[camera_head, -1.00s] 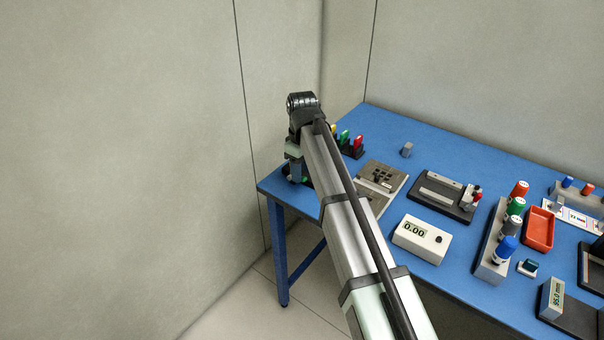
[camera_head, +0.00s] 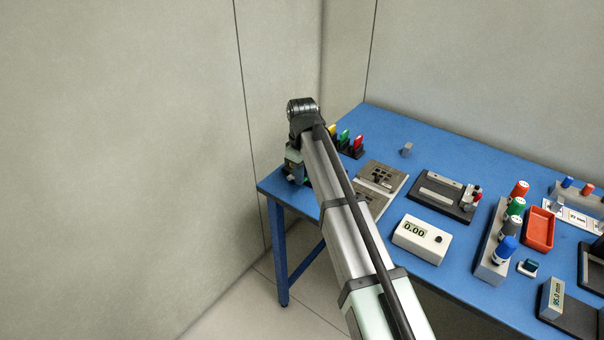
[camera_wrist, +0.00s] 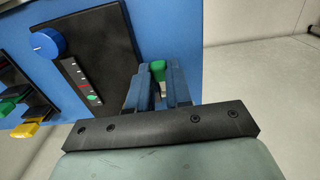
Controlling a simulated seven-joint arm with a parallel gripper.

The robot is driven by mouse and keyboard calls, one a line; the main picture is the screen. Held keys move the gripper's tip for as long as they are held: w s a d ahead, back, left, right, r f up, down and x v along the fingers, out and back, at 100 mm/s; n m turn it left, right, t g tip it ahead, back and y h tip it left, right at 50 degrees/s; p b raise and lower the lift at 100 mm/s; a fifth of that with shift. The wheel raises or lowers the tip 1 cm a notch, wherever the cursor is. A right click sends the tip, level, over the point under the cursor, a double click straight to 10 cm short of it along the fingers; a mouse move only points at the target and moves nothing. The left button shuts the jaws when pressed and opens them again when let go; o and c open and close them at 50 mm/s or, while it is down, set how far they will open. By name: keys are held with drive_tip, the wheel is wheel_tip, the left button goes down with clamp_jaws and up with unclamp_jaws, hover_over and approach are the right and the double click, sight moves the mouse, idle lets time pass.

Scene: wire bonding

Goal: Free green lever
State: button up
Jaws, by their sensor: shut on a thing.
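My gripper (camera_wrist: 160,88) is shut on a small green piece, which I take to be the green lever (camera_wrist: 158,70), its green end showing between the fingertips in the wrist view. The lever stands at the right edge of a black panel (camera_wrist: 95,50) with a blue knob (camera_wrist: 48,43) and a column of small coloured marks. Its lower part is hidden by my fingers. In the head view my gripper is mostly hidden behind my arm at the table's left corner.
Beside the panel stand black holders with a green handle (camera_wrist: 12,103) and a yellow handle (camera_wrist: 30,130). The head view shows a red handle (camera_head: 358,142) there too. A grey fixture (camera_head: 398,186) and white meter (camera_head: 421,239) lie to the right on the blue table (camera_head: 450,148).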

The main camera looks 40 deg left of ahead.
drive_tip(key=shift+w+a+r+h, duration=0.1)
drive_tip(key=shift+a+r+h, duration=0.15)
drive_tip(key=shift+a+h, duration=0.35)
clamp_jaws()
drive_tip(key=shift+r+h, duration=0.25)
drive_tip(key=shift+h, duration=0.65)
drive_tip(key=o, duration=0.8)
unclamp_jaws()
drive_tip(key=shift+r, duration=0.15)
drive_tip(key=shift+v, duration=3.65)
